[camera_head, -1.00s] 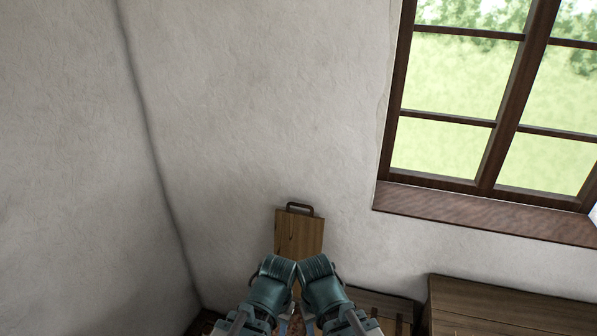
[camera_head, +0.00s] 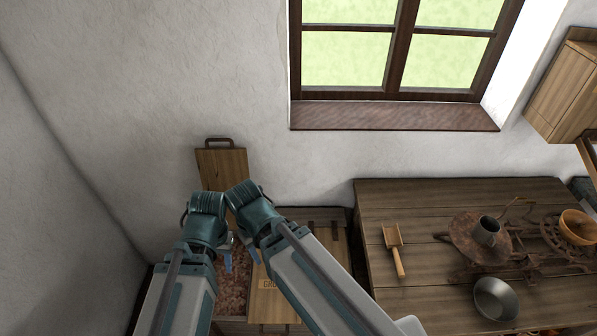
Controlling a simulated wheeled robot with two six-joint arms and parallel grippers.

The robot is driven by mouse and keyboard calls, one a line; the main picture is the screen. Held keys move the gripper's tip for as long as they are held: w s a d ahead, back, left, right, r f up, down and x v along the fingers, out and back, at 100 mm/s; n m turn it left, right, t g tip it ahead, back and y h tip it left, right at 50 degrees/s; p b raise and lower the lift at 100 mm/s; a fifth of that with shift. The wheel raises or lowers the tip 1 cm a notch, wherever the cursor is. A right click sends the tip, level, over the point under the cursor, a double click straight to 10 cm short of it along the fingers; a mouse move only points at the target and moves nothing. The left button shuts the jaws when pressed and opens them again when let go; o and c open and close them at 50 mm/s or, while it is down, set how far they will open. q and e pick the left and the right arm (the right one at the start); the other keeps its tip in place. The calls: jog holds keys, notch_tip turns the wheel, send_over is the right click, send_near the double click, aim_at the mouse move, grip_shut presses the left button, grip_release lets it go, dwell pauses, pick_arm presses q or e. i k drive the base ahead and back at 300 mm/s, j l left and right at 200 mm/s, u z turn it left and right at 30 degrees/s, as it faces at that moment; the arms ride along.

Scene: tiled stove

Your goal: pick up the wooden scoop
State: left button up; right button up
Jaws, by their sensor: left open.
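The wooden scoop (camera_head: 397,256) lies on the plank table at the right, with its broad head toward the window and its handle toward me. Nothing touches it. My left gripper (camera_head: 227,260) is open over an open wooden bin, well to the left of the scoop, and is partly covered by my own arm. My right gripper (camera_head: 252,252) is beside it, mostly hidden behind my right arm, and its jaws cannot be made out.
The bin (camera_head: 235,285) holds brown stuff, with a lettered board (camera_head: 272,302) beside it. The plank table (camera_head: 385,202) also bears a metal bowl (camera_head: 496,299), a dark jug (camera_head: 487,231), an iron scale (camera_head: 545,262) and an orange-brown bowl (camera_head: 578,226). A wall cabinet (camera_head: 565,85) hangs at the right.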

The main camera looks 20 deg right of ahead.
aim_at(393, 238)
jog(key=k+l+z, duration=0.1)
jog(key=l+z, duration=0.25)
jog(key=k+l+z, duration=0.1)
jog(key=z, duration=0.25)
jog(key=l+z, duration=0.4)
